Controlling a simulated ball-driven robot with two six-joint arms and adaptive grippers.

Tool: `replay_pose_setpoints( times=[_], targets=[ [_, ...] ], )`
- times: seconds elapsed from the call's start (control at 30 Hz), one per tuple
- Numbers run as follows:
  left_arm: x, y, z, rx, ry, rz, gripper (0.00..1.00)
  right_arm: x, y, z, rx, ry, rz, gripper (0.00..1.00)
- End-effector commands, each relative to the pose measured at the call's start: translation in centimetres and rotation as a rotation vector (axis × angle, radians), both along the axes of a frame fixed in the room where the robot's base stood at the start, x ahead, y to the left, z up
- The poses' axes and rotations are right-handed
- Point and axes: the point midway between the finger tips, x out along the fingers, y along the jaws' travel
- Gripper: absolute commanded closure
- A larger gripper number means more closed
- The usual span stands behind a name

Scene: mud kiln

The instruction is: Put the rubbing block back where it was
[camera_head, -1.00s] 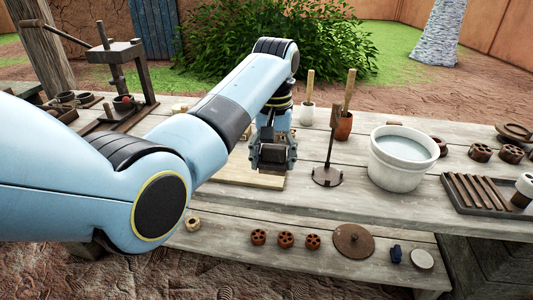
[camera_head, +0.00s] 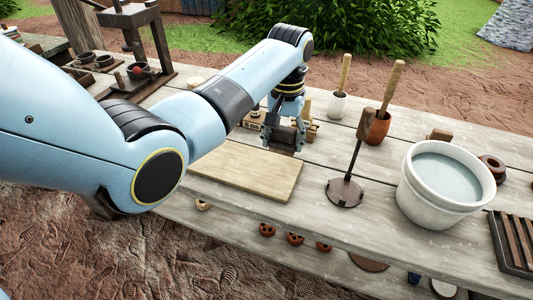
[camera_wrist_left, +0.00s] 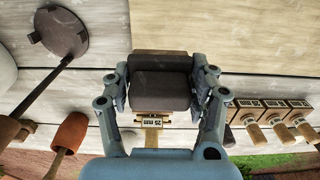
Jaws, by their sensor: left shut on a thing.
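The rubbing block (camera_head: 284,136) is dark grey with a brown upper part. My left gripper (camera_head: 284,145) is shut on it. In the left wrist view the block (camera_wrist_left: 160,88) sits between the two fingers of the gripper (camera_wrist_left: 161,92). In the head view the block is at the far edge of the pale wooden board (camera_head: 245,170), near the table top. I cannot tell whether it touches the table. A small wooden piece marked 25 mm (camera_wrist_left: 152,118) shows just beside the block in the wrist view. My right gripper is not in view.
Several handled wooden blocks (camera_wrist_left: 276,114) stand close to the held block. A dark stand with a round base (camera_head: 344,192), a brown pot (camera_head: 378,128), a white pot (camera_head: 337,104) and a white bucket (camera_head: 440,190) are to the right. The board is bare.

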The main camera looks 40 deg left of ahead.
Motion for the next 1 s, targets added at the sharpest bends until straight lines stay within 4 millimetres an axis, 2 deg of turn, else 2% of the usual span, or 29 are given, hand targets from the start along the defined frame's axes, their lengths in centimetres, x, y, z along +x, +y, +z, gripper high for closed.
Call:
replay_pose_setpoints(
  times=[0.1,0.3,0.43,0.6,0.97,1.0],
  targets=[
    [-1.4,2.2,-1.3,0.001,0.001,0.001,0.71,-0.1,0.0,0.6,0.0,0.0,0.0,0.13],
    [-2.3,3.7,-2.7,-0.001,0.0,0.0,0.71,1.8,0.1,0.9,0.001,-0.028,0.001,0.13],
    [-2.5,3.7,-4.4,-0.003,0.002,0.0,0.71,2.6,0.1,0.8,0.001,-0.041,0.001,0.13],
    [-2.4,3.7,-6.5,-0.002,0.0,-0.001,0.71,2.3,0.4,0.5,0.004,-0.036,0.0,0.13],
    [-2.4,3.7,-6.9,-0.002,-0.001,-0.001,0.71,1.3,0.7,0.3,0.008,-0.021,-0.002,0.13],
    [-2.4,3.7,-7.0,-0.002,-0.001,-0.001,0.38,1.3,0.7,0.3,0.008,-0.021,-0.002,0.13]
  ],
)
